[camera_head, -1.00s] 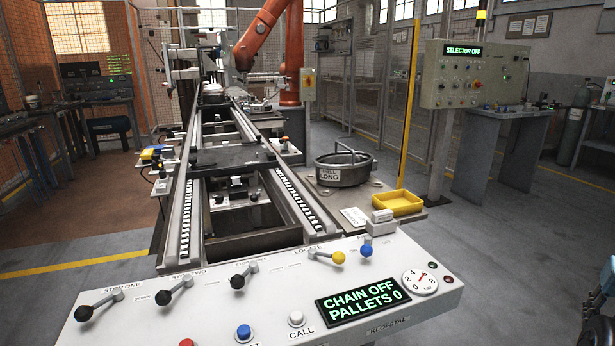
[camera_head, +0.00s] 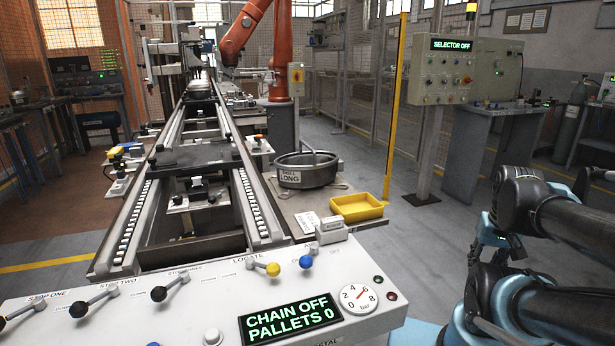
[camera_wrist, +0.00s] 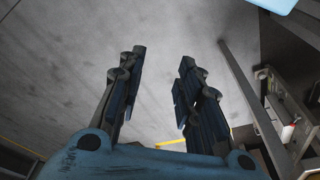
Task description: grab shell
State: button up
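The shell (camera_head: 308,170) is a grey round metal tub with a raised handle and a label reading "SHELL LONG". In the head view it stands on the side table right of the conveyor. My gripper (camera_wrist: 157,90) shows in the wrist view with its two dark fingers well apart and only grey floor between them. In the head view my blue and dark arm is at the right edge, well to the right of the shell; the fingertips cannot be made out there. The shell does not show in the wrist view.
A yellow tray (camera_head: 357,207) lies right of the shell. The control pedestal (camera_head: 170,318) with levers and display is in front. A yellow post (camera_head: 396,110) and the selector panel (camera_head: 463,72) stand behind right. An orange robot arm (camera_head: 241,35) is at the back. Floor between is clear.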

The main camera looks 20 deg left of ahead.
jog(key=w+a+r+n+t, duration=0.1)
jog(key=w+a+r+n, duration=0.1)
jog(key=w+a+r, duration=0.55)
notch_tip(320, 180, up, 25)
jog(key=n+t+y, duration=0.2)
jog(key=n+y, duration=0.2)
jog(key=n, duration=0.2)
send_over(307, 146)
jog(key=s+d, duration=0.5)
jog(key=s, duration=0.1)
jog(key=x, duration=1.7)
jog(key=shift+d+f, duration=0.1)
jog(key=shift+f, duration=0.05)
grip_shut()
